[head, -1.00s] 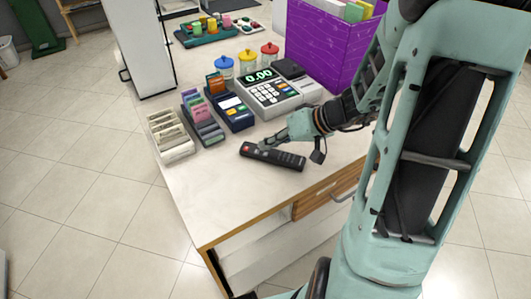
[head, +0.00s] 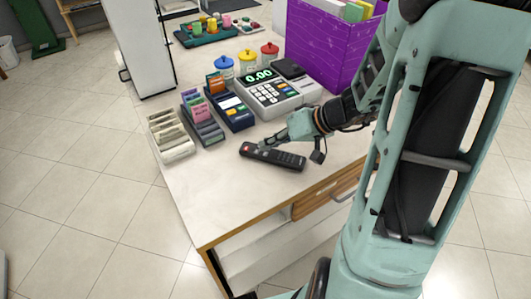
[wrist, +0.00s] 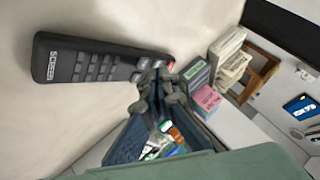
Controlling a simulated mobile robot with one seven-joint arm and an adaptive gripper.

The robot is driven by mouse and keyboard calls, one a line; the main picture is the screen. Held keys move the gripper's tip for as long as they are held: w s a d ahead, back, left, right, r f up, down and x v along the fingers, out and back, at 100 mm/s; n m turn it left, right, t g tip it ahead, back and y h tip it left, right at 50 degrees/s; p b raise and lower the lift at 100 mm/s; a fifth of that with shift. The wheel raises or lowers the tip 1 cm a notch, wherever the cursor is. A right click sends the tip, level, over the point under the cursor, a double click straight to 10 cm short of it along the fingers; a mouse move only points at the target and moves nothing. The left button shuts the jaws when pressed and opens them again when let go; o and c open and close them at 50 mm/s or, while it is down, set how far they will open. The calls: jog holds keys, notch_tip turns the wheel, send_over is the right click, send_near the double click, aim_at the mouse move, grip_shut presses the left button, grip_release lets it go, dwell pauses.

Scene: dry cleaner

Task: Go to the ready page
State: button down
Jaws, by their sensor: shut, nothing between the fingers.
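A black remote (head: 272,156) with a red button at its left end lies on the pale counter, near the front edge. In the wrist view the remote (wrist: 100,62) shows rows of grey buttons and the word SCREEN at its far end. My gripper (head: 266,147) is shut and empty, with its fingertips right at the remote's red-button end. In the wrist view the fingertips (wrist: 158,78) cover part of that end, and I cannot tell whether they touch it. A screen (wrist: 303,107) with a blue display shows at the right of the wrist view; its text is too small to read.
A purple box (head: 325,45) and several lidded jars (head: 248,62) are farther back. The counter's front left is clear.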

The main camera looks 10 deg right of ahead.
aim_at(268, 154)
jog(key=shift+f, duration=0.2)
jog(key=shift+f+b, duration=0.3)
jog(key=shift+b, duration=0.5)
jog(key=shift+f+b, duration=0.25)
jog(key=shift+b, duration=0.3)
jog(key=shift+r, duration=0.1)
dwell(0.5)
jog(key=shift+r, duration=0.65)
jog(key=shift+r, duration=0.1)
jog(key=shift+r+p, duration=1.4)
jog(key=shift+r, duration=1.05)
jog(key=shift+w, duration=0.1)
